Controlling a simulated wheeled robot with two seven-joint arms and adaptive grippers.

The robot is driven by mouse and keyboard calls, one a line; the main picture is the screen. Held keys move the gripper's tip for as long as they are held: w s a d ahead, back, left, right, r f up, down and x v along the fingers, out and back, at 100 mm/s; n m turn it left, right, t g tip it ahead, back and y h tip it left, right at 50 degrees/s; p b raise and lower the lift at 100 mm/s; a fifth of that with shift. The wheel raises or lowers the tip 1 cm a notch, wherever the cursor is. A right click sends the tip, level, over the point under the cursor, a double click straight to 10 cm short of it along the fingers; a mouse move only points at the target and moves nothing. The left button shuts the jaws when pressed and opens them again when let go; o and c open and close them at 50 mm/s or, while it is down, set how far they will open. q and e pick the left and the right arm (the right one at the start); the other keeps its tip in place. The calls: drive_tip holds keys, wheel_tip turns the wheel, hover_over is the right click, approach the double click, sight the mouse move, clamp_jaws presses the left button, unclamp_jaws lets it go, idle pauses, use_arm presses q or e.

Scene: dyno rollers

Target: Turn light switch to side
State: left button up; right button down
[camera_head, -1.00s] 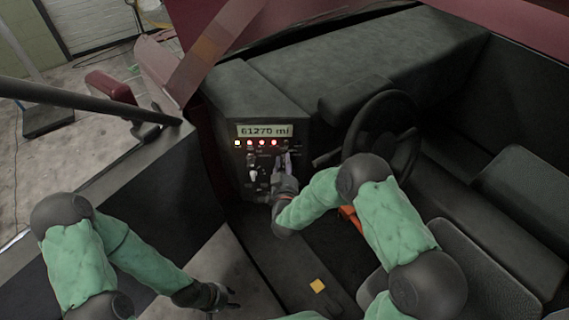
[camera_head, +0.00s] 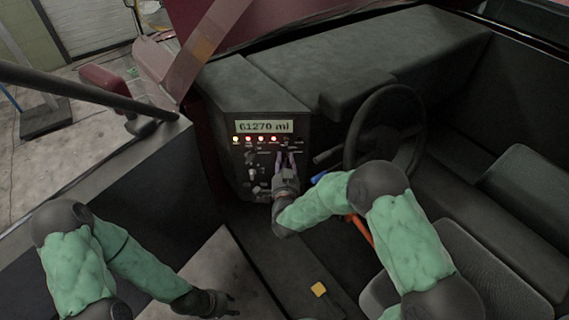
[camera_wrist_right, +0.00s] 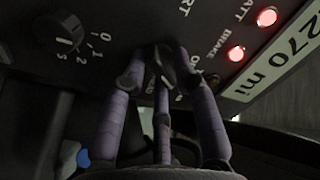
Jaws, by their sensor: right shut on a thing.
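The dashboard panel (camera_head: 240,158) stands left of the steering wheel, with a mileage display (camera_head: 264,127) and a row of lit red lamps below it. My right gripper (camera_head: 286,156) is at the panel's right side. In the right wrist view its purple fingers (camera_wrist_right: 163,70) are shut around a dark knob (camera_wrist_right: 160,68), mostly hidden between the fingertips. Letters ending a label show beside it, partly covered. Another knob (camera_wrist_right: 62,32) marked 0 to 3 sits to the left. My left gripper (camera_head: 226,303) hangs low over the floor, away from the panel; its fingers are too small to judge.
The steering wheel (camera_head: 385,130) is right of my right gripper, with a stalk near the wrist. A yellow block (camera_head: 319,289) is on the floor area. A dark bar (camera_head: 90,100) crosses the left.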

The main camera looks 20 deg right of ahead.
drive_tip(key=shift+d+f+m, duration=0.15)
drive_tip(key=shift+d+m, duration=0.05)
drive_tip(key=shift+m, duration=0.2)
drive_tip(key=c, duration=1.3)
unclamp_jaws()
drive_tip(key=shift+o, duration=0.8)
drive_tip(key=shift+d, duration=0.1)
drive_tip(key=v, duration=1.2)
